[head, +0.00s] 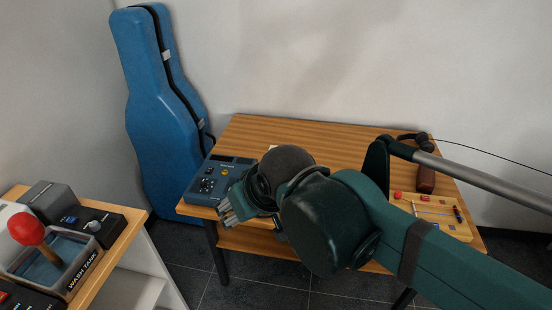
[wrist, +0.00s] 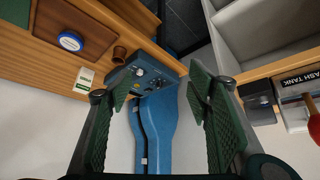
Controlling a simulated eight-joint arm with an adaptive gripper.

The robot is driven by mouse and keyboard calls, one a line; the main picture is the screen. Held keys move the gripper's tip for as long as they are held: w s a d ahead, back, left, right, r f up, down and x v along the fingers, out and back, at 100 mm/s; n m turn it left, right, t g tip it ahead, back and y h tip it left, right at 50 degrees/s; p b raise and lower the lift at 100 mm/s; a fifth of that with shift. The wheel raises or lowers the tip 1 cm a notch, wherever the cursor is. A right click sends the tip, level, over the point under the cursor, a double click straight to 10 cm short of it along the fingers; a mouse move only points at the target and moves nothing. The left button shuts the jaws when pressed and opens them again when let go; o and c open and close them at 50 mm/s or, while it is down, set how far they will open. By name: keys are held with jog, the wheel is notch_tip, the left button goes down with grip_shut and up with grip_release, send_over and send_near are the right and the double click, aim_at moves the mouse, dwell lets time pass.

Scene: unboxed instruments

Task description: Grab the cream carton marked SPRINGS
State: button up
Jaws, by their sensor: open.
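A small cream carton with a green band (wrist: 84,80) stands on the wooden table, left of my gripper in the wrist view. Its lettering is too small to read. In the head view a small pale patch shows behind my arm; I cannot tell if it is the carton. My gripper (wrist: 160,82) is open and empty, apart from the carton, with the blue instrument and blue case showing between its fingers. In the head view my gripper (head: 229,208) hangs by the table's front left corner.
The wooden table (head: 330,134) holds a blue instrument (head: 215,180), a wooden board with red parts (head: 432,212) and a brown-handled item (head: 425,178). A blue guitar case (head: 165,120) leans at the wall. A wash tank (head: 50,262) stands on the left bench. A blue-lidded round item (wrist: 70,42) is near the carton.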

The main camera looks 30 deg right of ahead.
jog(key=w+d+r+m+g+h+p, duration=0.1)
jog(key=w+d+r+m+p, duration=0.15)
jog(key=w+d+r, duration=0.35)
jog(key=w+d+r+m+g+h+p, duration=0.15)
jog(key=w+d+p, duration=0.25)
jog(key=w, duration=0.5)
jog(key=m+g+p, duration=0.2)
jog(key=m+p, duration=0.3)
jog(key=p, duration=0.2)
send_over(276, 147)
jog(key=s+a, duration=0.1)
notch_tip(276, 147, down, 6)
jog(key=shift+t+h, duration=0.25)
jog(key=shift+h, duration=0.2)
notch_tip(276, 147, down, 13)
jog(key=shift+s, duration=0.15)
jog(key=shift+f, duration=0.45)
jog(key=shift+f, duration=0.1)
jog(key=shift+b+x, duration=0.3)
jog(key=shift+x, duration=0.85)
jog(key=shift+f, duration=0.1)
